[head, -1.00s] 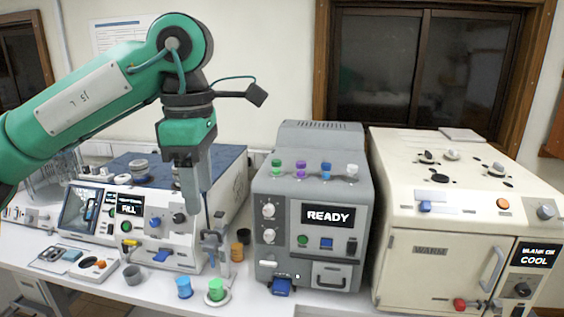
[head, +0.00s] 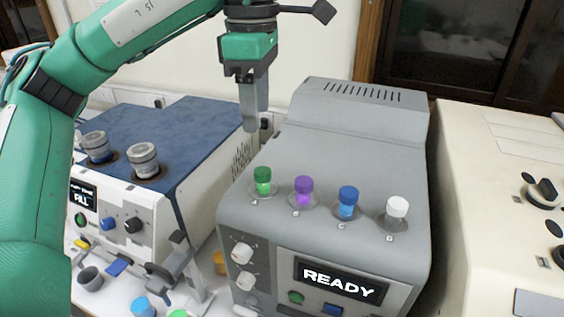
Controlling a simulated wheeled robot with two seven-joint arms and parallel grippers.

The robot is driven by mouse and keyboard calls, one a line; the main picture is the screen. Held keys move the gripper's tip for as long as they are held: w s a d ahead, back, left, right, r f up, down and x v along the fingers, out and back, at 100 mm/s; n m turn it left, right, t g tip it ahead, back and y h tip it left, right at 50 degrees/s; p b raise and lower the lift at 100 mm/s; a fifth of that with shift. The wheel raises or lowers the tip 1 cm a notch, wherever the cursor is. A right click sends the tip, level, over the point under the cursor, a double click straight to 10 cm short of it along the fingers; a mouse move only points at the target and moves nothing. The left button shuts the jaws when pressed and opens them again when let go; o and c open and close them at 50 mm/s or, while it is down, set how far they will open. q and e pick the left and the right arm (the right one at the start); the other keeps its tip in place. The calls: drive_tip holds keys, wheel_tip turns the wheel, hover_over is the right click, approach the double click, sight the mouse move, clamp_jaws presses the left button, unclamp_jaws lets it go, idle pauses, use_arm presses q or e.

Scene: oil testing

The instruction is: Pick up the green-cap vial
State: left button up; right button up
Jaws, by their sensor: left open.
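A green-cap vial (head: 263,181) stands upright in the leftmost hole on top of the grey machine (head: 330,125). A purple-cap vial (head: 303,191), a blue-cap vial (head: 347,202) and a white-cap vial (head: 396,212) stand in a row to its right. My left gripper (head: 256,118) points down with its jaws open and empty. In the picture it is above the green-cap vial, apart from it and seemingly farther back. My right gripper is not in view.
A white instrument with a blue top (head: 165,125) stands left of the grey machine. A cream cabinet (head: 500,170) stands to the right. A grey stand (head: 183,262), a grey cup (head: 90,278), a blue cap (head: 144,306) and another green cap (head: 178,314) are in front.

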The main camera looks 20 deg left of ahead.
sight(261, 171)
use_arm(q)
drive_tip(key=f, duration=0.3)
drive_tip(key=shift+s+f, duration=0.25)
drive_tip(key=shift+s, duration=0.05)
wheel_tip(261, 171, down, 4)
drive_tip(key=shift+w+r+p, duration=0.1)
drive_tip(key=shift+w+p, duration=0.05)
drive_tip(key=shift+p, duration=0.15)
drive_tip(key=shift+f, duration=0.45)
drive_tip(key=shift+f+p, duration=0.45)
drive_tip(key=shift+p, duration=0.2)
drive_tip(key=f+p, duration=0.2)
drive_tip(key=f, duration=0.1)
drive_tip(key=shift+w+f, duration=0.1)
drive_tip(key=shift+w, duration=0.2)
drive_tip(key=shift+f, duration=0.55)
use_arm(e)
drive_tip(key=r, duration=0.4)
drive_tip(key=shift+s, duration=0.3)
